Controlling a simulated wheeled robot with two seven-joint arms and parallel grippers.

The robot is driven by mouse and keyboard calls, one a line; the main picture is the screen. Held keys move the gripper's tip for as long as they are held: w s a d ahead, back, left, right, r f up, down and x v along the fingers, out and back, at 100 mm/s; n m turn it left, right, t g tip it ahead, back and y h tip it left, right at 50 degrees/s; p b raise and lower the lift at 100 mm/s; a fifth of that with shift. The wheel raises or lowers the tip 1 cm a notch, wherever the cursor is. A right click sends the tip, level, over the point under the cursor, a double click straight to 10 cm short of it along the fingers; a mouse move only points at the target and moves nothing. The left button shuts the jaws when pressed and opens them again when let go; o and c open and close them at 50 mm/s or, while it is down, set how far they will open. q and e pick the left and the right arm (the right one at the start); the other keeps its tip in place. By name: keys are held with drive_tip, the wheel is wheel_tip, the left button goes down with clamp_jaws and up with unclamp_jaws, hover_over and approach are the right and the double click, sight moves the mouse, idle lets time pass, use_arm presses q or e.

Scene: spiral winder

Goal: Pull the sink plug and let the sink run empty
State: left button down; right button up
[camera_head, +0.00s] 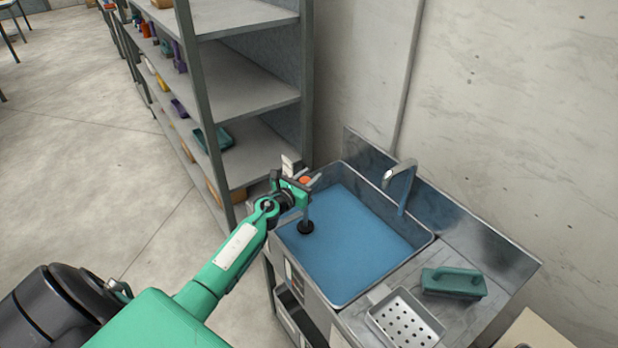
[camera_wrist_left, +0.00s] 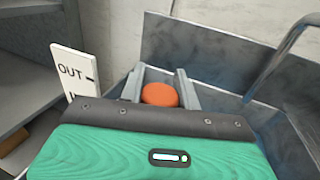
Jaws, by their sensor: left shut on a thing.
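The sink (camera_head: 432,238) is a metal basin holding blue water. The plug (camera_head: 306,227) is a dark disc with a stem rising to an orange knob (camera_head: 305,181). The dark disc shows at the left part of the basin, at or near the water surface; I cannot tell whether it is clear of the water. My left gripper (camera_head: 303,184) is over the basin's left edge, shut on the plug's knob. In the left wrist view the orange knob (camera_wrist_left: 160,95) sits between the two grey fingers. The drain hole cannot be seen. My right gripper is not in view.
A curved tap (camera_head: 401,176) stands at the basin's back right. A green brush-like item (camera_head: 454,283) and a perforated tray (camera_head: 405,318) lie on the counter at right. A white sign reading "OUT" (camera_wrist_left: 72,70) stands left of the gripper. A metal shelf (camera_head: 245,95) rises behind.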

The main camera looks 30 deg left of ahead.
use_arm(q)
drive_tip(key=c, duration=1)
unclamp_jaws()
drive_tip(key=shift+r, duration=0.35)
drive_tip(key=shift+f, duration=0.1)
drive_tip(key=shift+s+a+f, duration=0.1)
drive_tip(key=shift+s, duration=0.55)
drive_tip(key=s+b, duration=0.1)
drive_tip(key=s, duration=1.1)
drive_tip(key=shift+s+a, duration=0.25)
drive_tip(key=shift+a, duration=0.2)
